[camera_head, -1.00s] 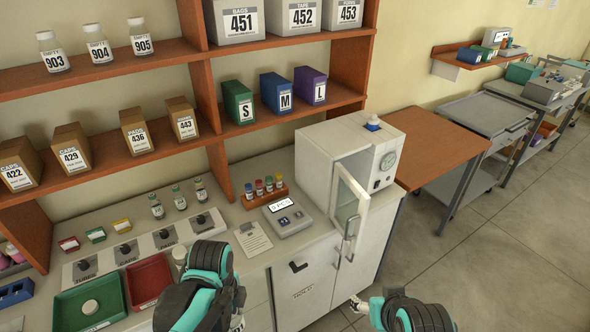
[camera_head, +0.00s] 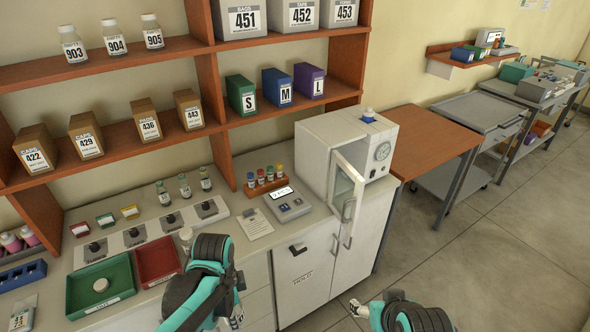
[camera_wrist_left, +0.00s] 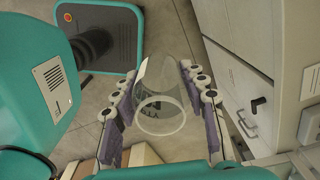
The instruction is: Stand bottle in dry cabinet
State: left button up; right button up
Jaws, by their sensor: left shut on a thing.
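The white dry cabinet (camera_head: 318,160) stands on the right end of the counter in the head view. Its framed glass door (camera_head: 347,192) is swung open toward me, and the inside is mostly hidden. My left gripper (camera_wrist_left: 158,95) is shut on a clear bottle (camera_wrist_left: 161,122), with purple finger pads on both sides of it. The bottle's round end faces the wrist camera and dark label print shows through it. In the head view, my left gripper (camera_head: 239,312) is low in front of the counter, largely hidden by its arm. My right gripper (camera_head: 359,308) is barely visible beside its wrist.
Green (camera_head: 72,292) and red (camera_head: 141,274) trays lie farther left. A brown table (camera_head: 430,143) stands to the right. The floor in front is clear.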

pick_arm(q)
jog(key=w+a+f+n+b, duration=0.2)
jog(key=w+f+n, duration=0.7)
jog(key=n, duration=0.5)
jog(key=shift+w+a+f+b, duration=0.15)
jog(key=shift+f+b, duration=0.05)
jog(key=shift+b, duration=0.1)
